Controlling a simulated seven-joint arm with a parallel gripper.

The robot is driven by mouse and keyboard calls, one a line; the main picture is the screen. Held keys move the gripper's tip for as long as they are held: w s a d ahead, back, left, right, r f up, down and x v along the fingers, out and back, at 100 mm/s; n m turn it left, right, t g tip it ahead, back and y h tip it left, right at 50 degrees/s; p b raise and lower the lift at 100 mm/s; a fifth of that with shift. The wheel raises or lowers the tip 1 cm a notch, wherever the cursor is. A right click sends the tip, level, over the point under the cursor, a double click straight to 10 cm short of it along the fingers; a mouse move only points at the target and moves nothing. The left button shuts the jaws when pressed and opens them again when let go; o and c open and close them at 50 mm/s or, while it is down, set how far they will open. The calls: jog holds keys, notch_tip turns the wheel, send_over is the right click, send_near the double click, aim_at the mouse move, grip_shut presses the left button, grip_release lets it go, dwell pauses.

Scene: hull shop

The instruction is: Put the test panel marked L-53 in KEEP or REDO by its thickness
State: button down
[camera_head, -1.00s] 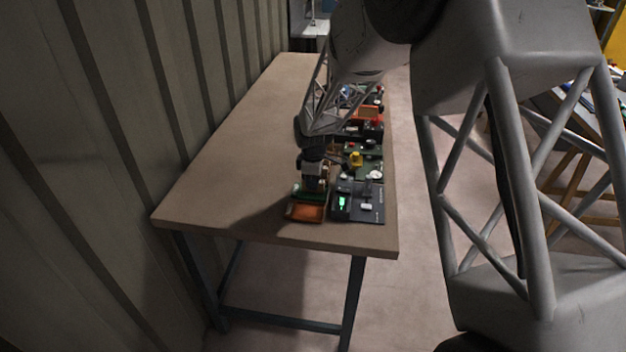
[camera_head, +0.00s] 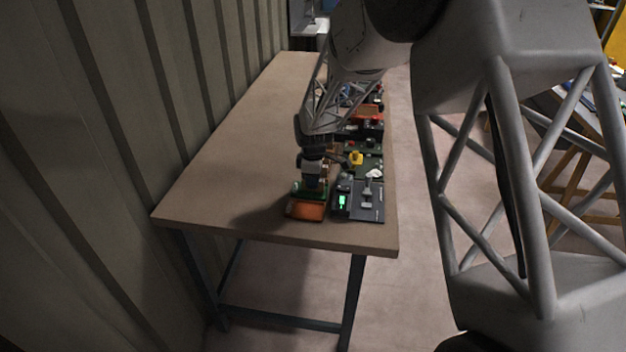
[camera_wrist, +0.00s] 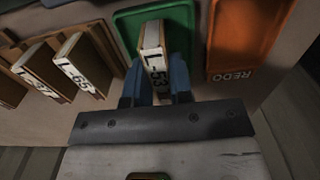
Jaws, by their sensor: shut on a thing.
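The test panel marked L-53 (camera_wrist: 154,62) stands on edge between the two blue fingers of my gripper (camera_wrist: 160,84) in the wrist view. My gripper is shut on it, with its label facing the camera. The panel is over the green tray (camera_wrist: 128,24); I cannot tell whether it touches the tray's floor. The orange tray marked REDO (camera_wrist: 245,40) is just to the right and looks empty. In the head view my gripper (camera_head: 313,184) is at the green tray, behind the orange tray (camera_head: 305,211). No KEEP label is visible.
Panels marked L-65 (camera_wrist: 83,66) and L-47 (camera_wrist: 42,72) stand to the left of the green tray. A dark device with a lit green display (camera_head: 342,201) sits right of the trays, near the table's edge. The table's left side (camera_head: 240,130) is clear.

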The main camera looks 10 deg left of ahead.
jog(key=shift+f, duration=0.5)
dwell(0.4)
jog(key=c, duration=0.9)
grip_release()
jog(key=shift+c, duration=0.2)
jog(key=shift+r, duration=3.9)
